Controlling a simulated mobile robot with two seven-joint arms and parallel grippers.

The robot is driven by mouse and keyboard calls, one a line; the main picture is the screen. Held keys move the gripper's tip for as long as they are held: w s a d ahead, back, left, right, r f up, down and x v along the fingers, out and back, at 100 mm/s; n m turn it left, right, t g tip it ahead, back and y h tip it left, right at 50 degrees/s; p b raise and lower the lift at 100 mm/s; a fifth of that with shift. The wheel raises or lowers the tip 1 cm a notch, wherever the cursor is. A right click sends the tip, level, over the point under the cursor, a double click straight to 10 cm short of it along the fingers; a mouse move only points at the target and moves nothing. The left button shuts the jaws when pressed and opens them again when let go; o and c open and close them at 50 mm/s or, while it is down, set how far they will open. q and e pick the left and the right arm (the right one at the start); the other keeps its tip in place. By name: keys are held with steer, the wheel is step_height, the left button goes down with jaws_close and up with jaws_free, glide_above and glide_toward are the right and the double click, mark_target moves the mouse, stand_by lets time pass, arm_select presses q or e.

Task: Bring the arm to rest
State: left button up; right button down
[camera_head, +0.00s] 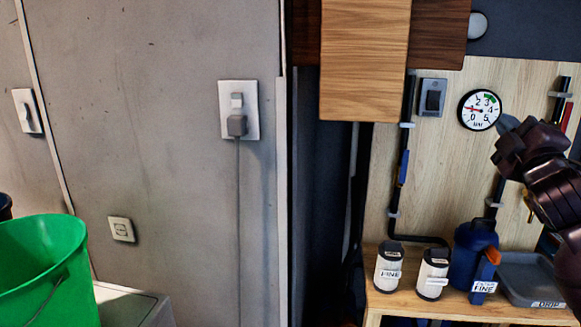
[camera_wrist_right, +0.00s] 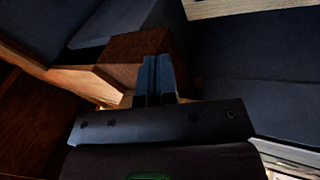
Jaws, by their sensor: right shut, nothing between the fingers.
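My right arm comes in from the right edge of the head view, raised in front of the wooden panel. Its gripper (camera_head: 508,124) is near the pressure gauge, just to its right in the picture. In the right wrist view the two fingers (camera_wrist_right: 157,78) are together, with nothing between them. My left arm and gripper are not in view.
A wooden bench (camera_head: 470,311) at the lower right holds two white filter canisters (camera_head: 388,270), a blue container (camera_head: 471,258) and a grey tray (camera_head: 530,280). The gauge (camera_head: 479,110) hangs on the panel. A green bucket (camera_head: 45,270) stands at lower left.

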steer(key=s+a+f+m+g+y, duration=0.1)
steer(key=s+a+f+m+g, duration=0.15)
steer(key=f, duration=0.85)
steer(key=s+a+f+m+g+y, duration=0.1)
steer(key=a+f+m+y, duration=0.15)
steer(key=f, duration=0.85)
steer(key=s+a+f+m+g+y, duration=0.1)
steer(key=a+f+m+g, duration=0.15)
steer(key=f, duration=0.85)
arm_select(q)
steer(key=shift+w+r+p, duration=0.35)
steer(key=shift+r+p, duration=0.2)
steer(key=shift+p, duration=0.05)
arm_select(e)
steer(key=s+a+f+m+g, duration=0.2)
steer(key=s+a+f+g, duration=0.1)
steer(key=s+f, duration=0.8)
steer(key=s+a+f+m+g, duration=0.2)
steer(key=s+a+f+m, duration=0.1)
steer(key=s+f, duration=0.9)
steer(key=shift+s+a+f+g+h, duration=0.15)
steer(key=shift+s+a+g+h, duration=0.35)
steer(key=shift+s, duration=0.5)
